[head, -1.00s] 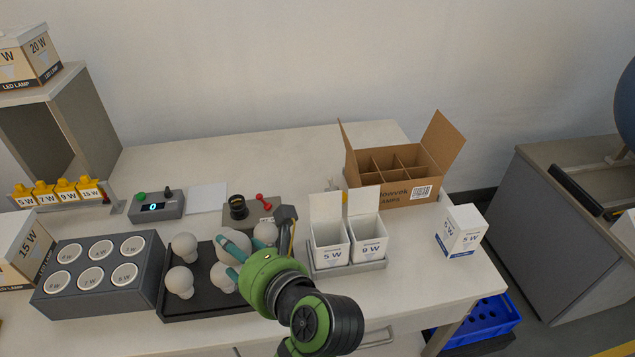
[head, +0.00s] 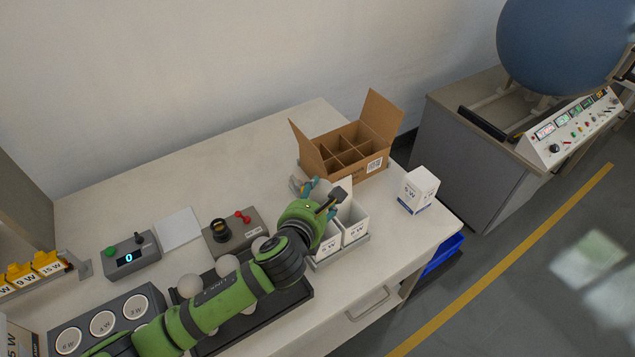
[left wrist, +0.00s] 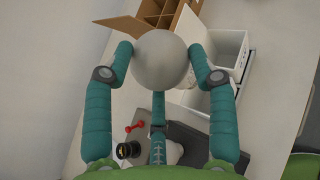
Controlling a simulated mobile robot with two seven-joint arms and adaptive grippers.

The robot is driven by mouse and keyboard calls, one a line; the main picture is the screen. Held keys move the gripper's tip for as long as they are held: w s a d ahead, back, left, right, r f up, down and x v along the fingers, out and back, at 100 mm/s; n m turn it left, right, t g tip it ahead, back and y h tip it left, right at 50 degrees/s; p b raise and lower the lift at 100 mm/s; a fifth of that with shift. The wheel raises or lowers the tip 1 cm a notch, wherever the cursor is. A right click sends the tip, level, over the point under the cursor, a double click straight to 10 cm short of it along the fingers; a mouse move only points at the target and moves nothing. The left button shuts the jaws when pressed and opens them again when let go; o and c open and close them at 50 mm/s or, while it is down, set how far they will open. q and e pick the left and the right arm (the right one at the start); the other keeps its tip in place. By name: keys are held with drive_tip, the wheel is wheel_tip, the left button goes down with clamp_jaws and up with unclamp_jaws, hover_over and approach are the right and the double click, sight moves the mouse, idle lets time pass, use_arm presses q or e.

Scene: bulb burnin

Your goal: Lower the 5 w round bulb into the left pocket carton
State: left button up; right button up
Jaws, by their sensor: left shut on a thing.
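My left gripper (head: 318,194) is over the back left of the two open white cartons. In the left wrist view its teal fingers are shut on a round white bulb (left wrist: 160,58).
A divided cardboard box (head: 345,153) stands open behind the cartons. A closed white carton (head: 418,190) is to the right. A grey fixture (head: 232,236) with a red lever, a black tray (head: 290,300) with bulbs and a display box (head: 132,255) lie left.

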use_arm(q)
drive_tip(key=shift+w+a+f+m+h+p, duration=0.2)
drive_tip(key=shift+m+h+p, duration=0.1)
drive_tip(key=shift+m+h, duration=0.1)
drive_tip(key=shift+s+d+f+b, duration=0.1)
drive_tip(key=shift+f+b, duration=0.4)
drive_tip(key=shift+f, duration=0.35)
wheel_tip(320, 180, down, 4)
drive_tip(key=b, duration=0.3)
drive_tip(key=shift+r, duration=0.25)
use_arm(e)
drive_tip(key=f, duration=0.1)
drive_tip(key=a+f, duration=0.1)
drive_tip(key=f, duration=0.1)
drive_tip(key=shift+r, duration=0.2)
use_arm(q)
drive_tip(key=shift+a, duration=0.2)
use_arm(e)
drive_tip(key=shift+r, duration=0.2)
